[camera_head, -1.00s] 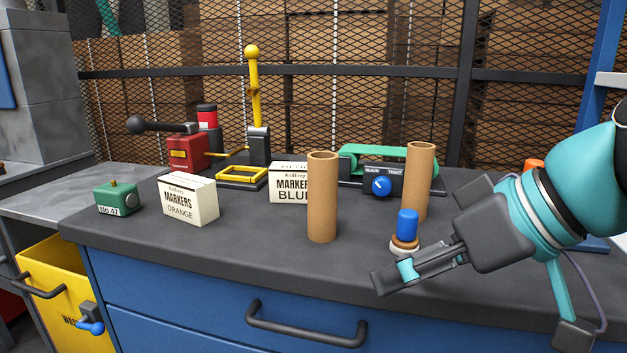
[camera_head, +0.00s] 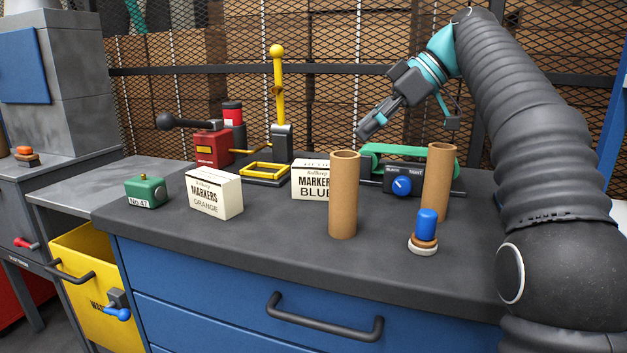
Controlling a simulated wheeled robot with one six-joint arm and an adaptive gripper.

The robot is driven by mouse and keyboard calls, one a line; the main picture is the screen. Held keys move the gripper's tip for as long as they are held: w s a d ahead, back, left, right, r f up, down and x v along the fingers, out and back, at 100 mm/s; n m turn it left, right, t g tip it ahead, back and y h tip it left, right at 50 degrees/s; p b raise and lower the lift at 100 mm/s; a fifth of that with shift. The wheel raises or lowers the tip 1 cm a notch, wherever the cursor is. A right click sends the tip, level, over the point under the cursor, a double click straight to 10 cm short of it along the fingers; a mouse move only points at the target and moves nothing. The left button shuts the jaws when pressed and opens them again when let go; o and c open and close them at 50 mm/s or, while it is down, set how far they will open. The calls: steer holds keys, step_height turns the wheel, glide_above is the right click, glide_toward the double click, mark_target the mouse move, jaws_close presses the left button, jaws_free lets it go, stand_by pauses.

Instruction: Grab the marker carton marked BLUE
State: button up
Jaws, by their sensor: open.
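The cream carton marked BLUE (camera_head: 309,180) stands upright toward the back middle of the dark worktop. A brown cardboard tube (camera_head: 344,196) stands in front of it and hides its right part. A similar cream carton marked ORANGE (camera_head: 214,194) stands to its left, nearer the front. My gripper (camera_head: 366,132) is open and empty. It hangs in the air above and to the right of the BLUE carton, higher than the tube's top, with its fingers pointing down and left.
A second tube (camera_head: 437,183) stands before the green-topped device with a blue knob (camera_head: 402,185). A blue-capped piece (camera_head: 426,228) stands near the front. A yellow-handled lever press (camera_head: 279,110), red machine (camera_head: 213,149) and green block (camera_head: 146,191) stand left.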

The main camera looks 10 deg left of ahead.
mark_target(310, 175)
steer(key=shift+n, duration=0.5)
steer(key=b+x, duration=0.1)
steer(key=x, duration=0.4)
steer(key=w+b+x, duration=0.1)
steer(key=b+x, duration=0.1)
steer(key=x, duration=0.3)
steer(key=b+x, duration=0.1)
steer(key=x, duration=0.4)
steer(key=shift+w+a+f+b, duration=0.1)
steer(key=shift+w+a+b, duration=0.1)
steer(key=shift+b, duration=0.15)
steer(key=c, duration=1.3)
